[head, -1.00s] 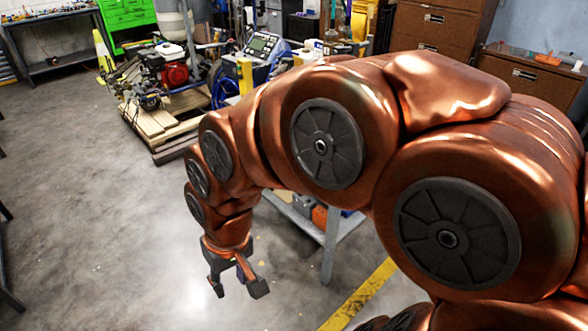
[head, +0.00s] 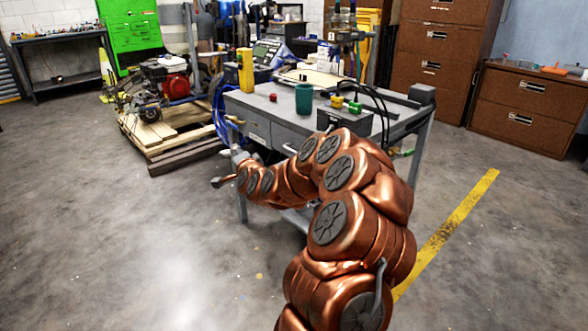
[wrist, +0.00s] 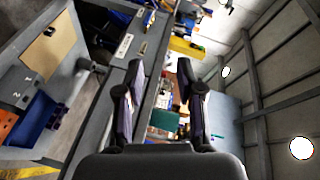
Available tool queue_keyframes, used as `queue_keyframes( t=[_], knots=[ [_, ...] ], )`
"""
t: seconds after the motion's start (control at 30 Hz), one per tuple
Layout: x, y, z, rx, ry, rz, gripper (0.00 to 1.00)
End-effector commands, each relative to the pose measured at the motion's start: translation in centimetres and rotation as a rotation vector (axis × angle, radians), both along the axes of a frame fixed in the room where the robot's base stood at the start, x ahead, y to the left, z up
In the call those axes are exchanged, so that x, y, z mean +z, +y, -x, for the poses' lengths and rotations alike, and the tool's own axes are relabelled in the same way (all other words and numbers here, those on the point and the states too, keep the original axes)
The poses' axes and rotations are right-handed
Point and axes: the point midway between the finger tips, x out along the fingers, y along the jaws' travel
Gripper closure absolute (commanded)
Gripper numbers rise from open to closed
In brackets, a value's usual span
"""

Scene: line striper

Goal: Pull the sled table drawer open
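The grey worktable (head: 285,105) stands ahead of my base, with drawer fronts along its near side. One drawer front (head: 257,131) bears a small pale label and appears closed. It also shows in the wrist view as a grey front (wrist: 118,62), tilted sideways, with a label and a small brassy handle (wrist: 143,48). My gripper (head: 228,167) is at the table's front left, in front of and below the drawer level. In the wrist view my gripper (wrist: 162,92) has its two fingers wide apart with nothing between them. I cannot tell the exact gap to the handle.
On the tabletop stand a teal cup (head: 304,98), a yellow box (head: 245,70) and a dark box with cables (head: 345,119). A pallet with an engine machine (head: 165,85) is at the left. Brown cabinets (head: 525,105) stand at the right. The floor at front left is clear.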

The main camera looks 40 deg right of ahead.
Motion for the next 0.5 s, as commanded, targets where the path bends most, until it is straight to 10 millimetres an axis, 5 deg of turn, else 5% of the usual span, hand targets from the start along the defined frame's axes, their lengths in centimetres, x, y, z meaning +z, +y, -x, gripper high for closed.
queue_keyframes(
  t=[0.03, 0.2, 0.33, 0.5],
  knots=[
    [-3.0, -3.2, 0.5, -0.075, -0.046, -0.016, 0.63],
    [-6.5, -11.8, 3.4, -0.288, -0.208, -0.037, 0.63],
    [-7.8, -15.4, 5.5, -0.383, -0.283, -0.031, 0.63],
    [-8.2, -17.2, 6.5, -0.427, -0.321, -0.027, 0.63]
  ],
)
